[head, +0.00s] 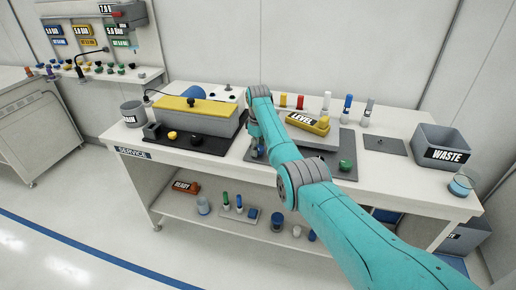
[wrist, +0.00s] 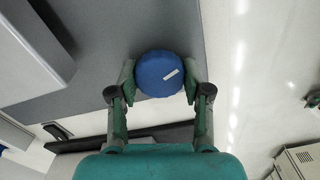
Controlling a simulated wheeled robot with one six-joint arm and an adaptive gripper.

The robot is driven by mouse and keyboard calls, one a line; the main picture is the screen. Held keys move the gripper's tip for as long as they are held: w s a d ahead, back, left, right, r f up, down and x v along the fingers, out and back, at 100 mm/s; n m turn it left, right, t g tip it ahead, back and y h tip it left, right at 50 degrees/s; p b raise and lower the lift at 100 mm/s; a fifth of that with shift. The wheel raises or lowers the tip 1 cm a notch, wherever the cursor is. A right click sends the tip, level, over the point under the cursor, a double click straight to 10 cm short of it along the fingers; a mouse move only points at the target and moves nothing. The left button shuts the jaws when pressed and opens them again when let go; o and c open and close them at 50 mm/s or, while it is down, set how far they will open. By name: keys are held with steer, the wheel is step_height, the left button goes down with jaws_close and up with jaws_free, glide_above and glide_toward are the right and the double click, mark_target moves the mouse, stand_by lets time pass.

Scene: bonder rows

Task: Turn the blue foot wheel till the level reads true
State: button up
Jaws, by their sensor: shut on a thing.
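The blue foot wheel (wrist: 158,76) is a round knob with a white mark on its top, in the wrist view. My gripper (wrist: 160,82) has one finger on each side of it and is shut on it. In the head view my gripper (head: 257,149) is down at the left front of a dark grey plate, and my arm hides most of the wheel there. The yellow level (head: 308,123) lies on a grey block on that plate. Its reading is too small to tell. A green wheel (head: 345,166) stands at the plate's front right.
A yellow-topped machine (head: 197,115) stands left of the plate on the service bench (head: 410,185). A grey waste bin (head: 440,145) is at the bench's right end. Several coloured bottles stand along the back. A lower shelf holds small containers.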

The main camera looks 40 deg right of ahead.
mark_target(258, 147)
steer(key=shift+n, duration=0.5)
steer(key=o, duration=1.2)
steer(key=shift+c, duration=0.2)
step_height(258, 147, up, 12)
stand_by(0.3)
